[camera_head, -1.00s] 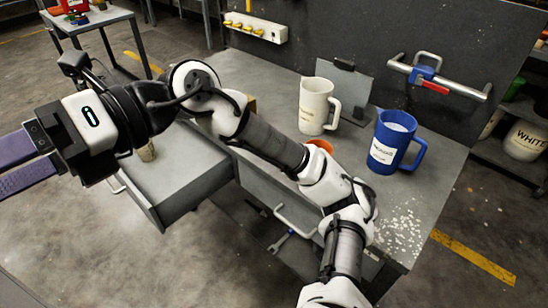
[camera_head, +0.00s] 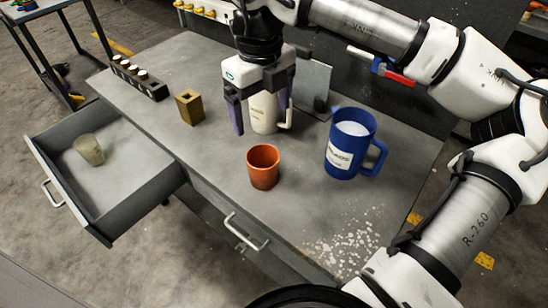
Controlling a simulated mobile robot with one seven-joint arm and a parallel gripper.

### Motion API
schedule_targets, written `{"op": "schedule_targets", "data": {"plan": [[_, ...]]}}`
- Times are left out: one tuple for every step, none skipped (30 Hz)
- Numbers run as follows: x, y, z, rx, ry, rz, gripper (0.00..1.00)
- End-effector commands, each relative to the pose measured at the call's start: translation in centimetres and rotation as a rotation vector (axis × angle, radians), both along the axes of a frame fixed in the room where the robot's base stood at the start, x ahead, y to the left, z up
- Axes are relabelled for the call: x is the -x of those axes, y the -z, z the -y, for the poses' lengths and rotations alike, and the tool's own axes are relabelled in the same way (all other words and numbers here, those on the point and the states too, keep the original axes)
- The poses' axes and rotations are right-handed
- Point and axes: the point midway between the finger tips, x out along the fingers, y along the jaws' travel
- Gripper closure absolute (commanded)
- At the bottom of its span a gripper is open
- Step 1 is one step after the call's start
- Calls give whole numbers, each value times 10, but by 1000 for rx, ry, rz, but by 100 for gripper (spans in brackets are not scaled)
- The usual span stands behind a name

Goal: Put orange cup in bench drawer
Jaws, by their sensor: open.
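The orange cup (camera_head: 263,169) stands upright on the bench top (camera_head: 200,62), near its front edge. My gripper (camera_head: 260,120) points down behind the cup, with its purple fingers apart. The white mug (camera_head: 264,112) shows between the fingers; I cannot tell whether they are around it or in front of it. The orange cup is apart from the fingers. The bench drawer (camera_head: 108,230) at left is pulled out, and a murky beige cup (camera_head: 89,149) stands inside it. A second drawer (camera_head: 215,204) under the bench front looks shut.
A blue mug (camera_head: 351,143) stands right of the orange cup. A small brass block (camera_head: 189,107) and a dark rack with pale knobs (camera_head: 139,78) stand at left. A grey plate (camera_head: 315,85) stands behind the gripper. Much of the drawer floor is clear.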

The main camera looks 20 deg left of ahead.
Motion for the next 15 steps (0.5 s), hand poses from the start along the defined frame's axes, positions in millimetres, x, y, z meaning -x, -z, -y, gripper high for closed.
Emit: {"op": "schedule_targets", "data": {"plan": [[0, 4, 0, 2, 0, -1, 13], [0, 7, 1, 3, 0, -1, 13], [0, 14, 1, 3, 0, -1, 13], [1, 19, 1, 3, -1, -4, 13], [1, 25, 0, 1, -3, -4, 13], [1, 33, 0, 1, -3, -4, 13], [1, 39, 0, 1, -3, -4, 13], [1, 46, 0, 1, -3, -4, 13], [1, 53, 0, 0, -3, -4, 13], [2, 59, 0, 0, -4, -4, 13], [1, 64, 0, 1, -3, -5, 13], [1, 69, 0, 1, -2, -3, 13], [1, 73, 0, -1, -1, -3, 13], [1, 76, 0, -1, -2, -3, 13], [1, 80, 0, -1, -2, -2, 13]]}}
